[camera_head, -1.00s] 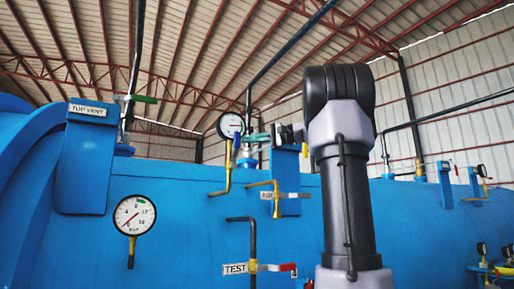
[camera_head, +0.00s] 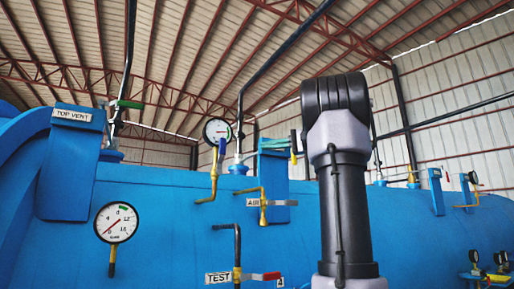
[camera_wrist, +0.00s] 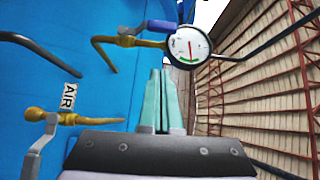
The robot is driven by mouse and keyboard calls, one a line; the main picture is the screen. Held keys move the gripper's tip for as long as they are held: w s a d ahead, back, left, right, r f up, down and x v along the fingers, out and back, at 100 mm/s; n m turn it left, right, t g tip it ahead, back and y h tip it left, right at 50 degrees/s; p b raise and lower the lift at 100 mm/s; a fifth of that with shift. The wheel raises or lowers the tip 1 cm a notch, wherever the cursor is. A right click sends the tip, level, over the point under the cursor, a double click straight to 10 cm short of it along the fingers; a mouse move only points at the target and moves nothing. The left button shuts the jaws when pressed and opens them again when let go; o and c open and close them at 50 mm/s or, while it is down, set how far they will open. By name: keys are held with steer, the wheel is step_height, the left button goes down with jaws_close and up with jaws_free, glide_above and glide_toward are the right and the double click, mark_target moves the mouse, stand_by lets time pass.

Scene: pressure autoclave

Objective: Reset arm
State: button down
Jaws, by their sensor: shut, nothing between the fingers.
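My gripper (camera_wrist: 163,82) shows in the wrist view as two teal fingers side by side, shut with nothing between them. Its tips lie below a round white gauge (camera_wrist: 188,47) in that picture; I cannot tell the distance. The same gauge (camera_head: 217,131) is in the head view, left of my arm, on a brass pipe with a blue lever.
A large blue autoclave (camera_head: 160,215) fills the lower view. It carries a TOP VENT valve, a large gauge (camera_head: 116,222), an AIR valve (camera_head: 263,207) and a red-handled TEST valve (camera_head: 243,275). The AIR valve (camera_wrist: 75,118) also shows in the wrist view. Pipes rise nearby.

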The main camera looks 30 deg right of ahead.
steer(key=shift+s+d, duration=0.5)
steer(key=shift+d, duration=0.05)
steer(key=s+a+f+g+h, duration=0.2)
steer(key=s+a+f, duration=0.1)
steer(key=a+f, duration=0.45)
steer(key=s+a+f+g+h, duration=0.25)
steer(key=a+f, duration=0.35)
steer(key=f, duration=0.3)
steer(key=s+a+f+n+h, duration=0.2)
steer(key=s+f, duration=0.4)
steer(key=f, duration=0.4)
steer(key=s+a+f+n+h, duration=0.1)
steer(key=s+f+h, duration=0.3)
steer(key=f, duration=0.5)
steer(key=shift+s+a+f+n, duration=0.4)
steer(key=shift+s+n, duration=0.2)
steer(key=shift+s, duration=0.65)
